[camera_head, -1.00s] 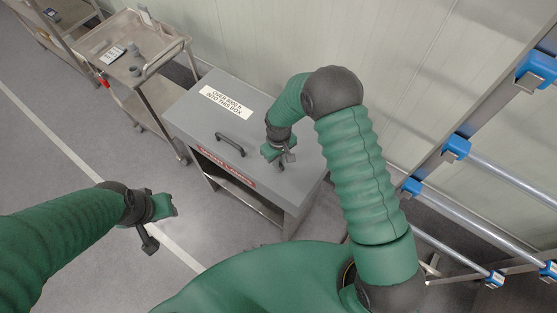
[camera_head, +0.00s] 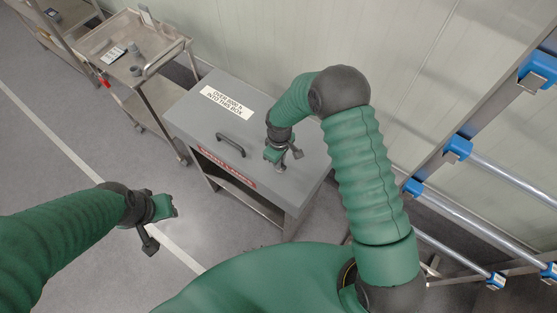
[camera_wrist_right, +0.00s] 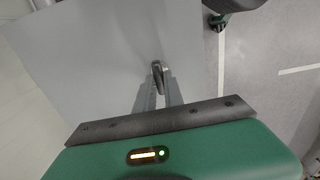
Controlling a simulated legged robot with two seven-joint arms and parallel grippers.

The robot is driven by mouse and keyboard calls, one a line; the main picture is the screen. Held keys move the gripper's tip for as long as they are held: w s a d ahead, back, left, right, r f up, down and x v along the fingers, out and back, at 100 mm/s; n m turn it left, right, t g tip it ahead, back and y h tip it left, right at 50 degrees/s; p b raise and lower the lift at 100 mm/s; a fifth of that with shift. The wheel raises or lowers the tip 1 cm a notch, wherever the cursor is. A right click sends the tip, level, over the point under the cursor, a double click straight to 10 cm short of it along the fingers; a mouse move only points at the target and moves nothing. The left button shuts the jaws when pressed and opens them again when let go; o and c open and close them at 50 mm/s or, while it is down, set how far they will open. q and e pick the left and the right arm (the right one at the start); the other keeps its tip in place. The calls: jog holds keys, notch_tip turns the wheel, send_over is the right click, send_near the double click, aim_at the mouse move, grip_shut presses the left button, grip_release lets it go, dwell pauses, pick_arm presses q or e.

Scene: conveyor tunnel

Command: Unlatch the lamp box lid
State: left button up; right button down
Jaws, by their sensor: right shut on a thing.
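The grey lamp box (camera_head: 195,125) stands against the wall, its lid flat on top with a black handle (camera_head: 230,144) and a white label (camera_head: 226,102). A small metal latch (camera_head: 281,168) sits near the lid's front right edge. My right gripper (camera_head: 281,163) is over that spot, and its fingers hide part of the latch. In the right wrist view the fingers are shut on the metal latch (camera_wrist_right: 157,72), which sticks out beyond their tips. My left gripper (camera_head: 172,205) hangs over the floor to the left, away from the box; its finger gap is not clear.
A metal cart (camera_head: 133,42) with small items stands left of the box. A rack with blue clamps (camera_head: 458,148) and metal tubes is at the right. The front of the box has a red label (camera_head: 227,166) above an open shelf. The floor at the left is clear.

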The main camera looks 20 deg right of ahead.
jog(key=shift+s+d, duration=0.1)
jog(key=shift+s, duration=0.1)
jog(key=c, duration=1.7)
grip_release()
jog(key=shift+o, duration=1.3)
jog(key=shift+d, duration=0.1)
jog(key=shift+w+r, duration=0.1)
jog(key=shift+r, duration=0.05)
notch_tip(320, 180, up, 16)
jog(key=b, duration=0.1)
jog(key=shift+r+b, duration=0.25)
jog(key=shift+b, duration=0.15)
